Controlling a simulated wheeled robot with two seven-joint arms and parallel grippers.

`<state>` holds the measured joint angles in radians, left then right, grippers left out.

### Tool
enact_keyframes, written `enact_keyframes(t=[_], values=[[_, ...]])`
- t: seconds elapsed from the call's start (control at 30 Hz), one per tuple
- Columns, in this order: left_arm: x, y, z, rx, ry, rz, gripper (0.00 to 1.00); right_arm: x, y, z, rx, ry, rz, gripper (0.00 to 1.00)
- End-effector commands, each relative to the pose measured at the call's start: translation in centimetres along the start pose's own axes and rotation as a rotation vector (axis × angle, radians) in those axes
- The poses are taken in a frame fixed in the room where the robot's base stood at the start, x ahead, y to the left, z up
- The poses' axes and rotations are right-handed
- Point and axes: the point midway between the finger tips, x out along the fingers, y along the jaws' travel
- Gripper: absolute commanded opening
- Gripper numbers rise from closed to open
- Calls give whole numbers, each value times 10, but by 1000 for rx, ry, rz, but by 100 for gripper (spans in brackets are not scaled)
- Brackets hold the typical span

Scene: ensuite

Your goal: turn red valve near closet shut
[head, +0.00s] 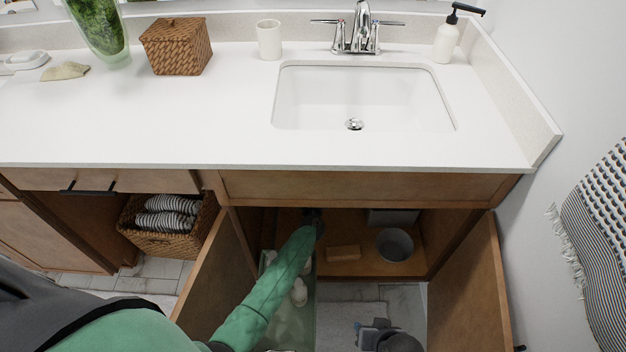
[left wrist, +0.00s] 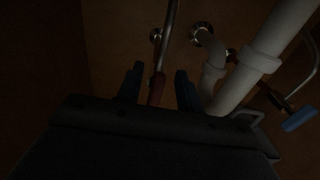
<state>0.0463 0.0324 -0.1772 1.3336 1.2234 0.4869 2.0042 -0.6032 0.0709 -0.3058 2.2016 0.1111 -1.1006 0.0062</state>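The red valve handle (left wrist: 156,90) shows in the dim left wrist view, at the lower end of a thin metal supply pipe on the cabinet's back wall. My left gripper (left wrist: 159,88) has one finger on each side of the red handle, with a dark gap on both sides. It looks open around the handle, not closed on it. In the head view my green left arm reaches into the open cabinet under the sink, and the gripper (head: 312,216) is mostly hidden in shadow. My right gripper (head: 366,330) is low in front of the cabinet; its opening is unclear.
White drain pipes (left wrist: 258,60) run just right of the left gripper, with a blue valve handle (left wrist: 299,118) beyond. A grey bucket (head: 394,244) and a brown block (head: 343,252) stand on the cabinet floor. Open doors (head: 468,285) flank the opening, under the countertop (head: 225,120).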

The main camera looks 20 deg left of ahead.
Motion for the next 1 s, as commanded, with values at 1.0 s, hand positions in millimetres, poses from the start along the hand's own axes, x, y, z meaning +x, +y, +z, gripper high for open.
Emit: enact_keyframes(t=[1.0], values=[[13, -1, -1, 26, 1, 0, 0, -4, -1, -1, 0, -7, -1, 36]])
